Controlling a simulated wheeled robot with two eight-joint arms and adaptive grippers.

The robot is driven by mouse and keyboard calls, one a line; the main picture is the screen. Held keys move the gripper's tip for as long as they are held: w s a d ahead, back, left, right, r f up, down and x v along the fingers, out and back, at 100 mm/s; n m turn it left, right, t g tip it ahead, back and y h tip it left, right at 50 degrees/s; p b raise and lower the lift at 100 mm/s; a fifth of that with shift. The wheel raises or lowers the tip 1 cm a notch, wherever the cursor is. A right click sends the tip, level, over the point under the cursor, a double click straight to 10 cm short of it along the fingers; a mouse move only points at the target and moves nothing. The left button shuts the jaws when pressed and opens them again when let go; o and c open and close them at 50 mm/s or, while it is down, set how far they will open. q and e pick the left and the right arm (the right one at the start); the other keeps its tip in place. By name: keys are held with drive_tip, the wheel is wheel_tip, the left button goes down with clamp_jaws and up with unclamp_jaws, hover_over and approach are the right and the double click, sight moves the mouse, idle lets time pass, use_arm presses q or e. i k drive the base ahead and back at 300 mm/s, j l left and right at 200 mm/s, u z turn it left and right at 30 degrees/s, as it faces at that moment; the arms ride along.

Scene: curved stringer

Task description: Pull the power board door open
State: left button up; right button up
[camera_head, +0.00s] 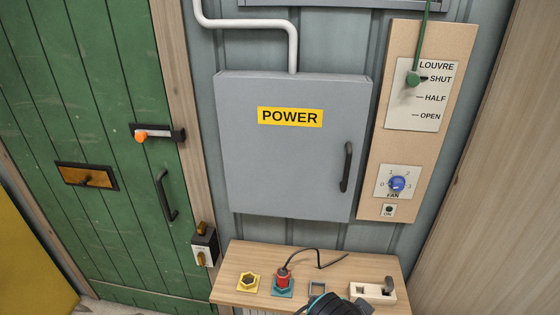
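The power board (290,175) is a grey metal box on the wall with a yellow POWER label (290,117). Its door looks shut. A black upright bar handle (346,167) is on the right side of the door, with nothing touching it.
A green plank door (95,120) is at left. A louvre and fan panel (388,155) is close on the right. Below is a wooden shelf (235,262) with sockets and a red plug (283,278).

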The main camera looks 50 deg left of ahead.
sight(292, 148)
drive_tip(key=u, duration=1.65)
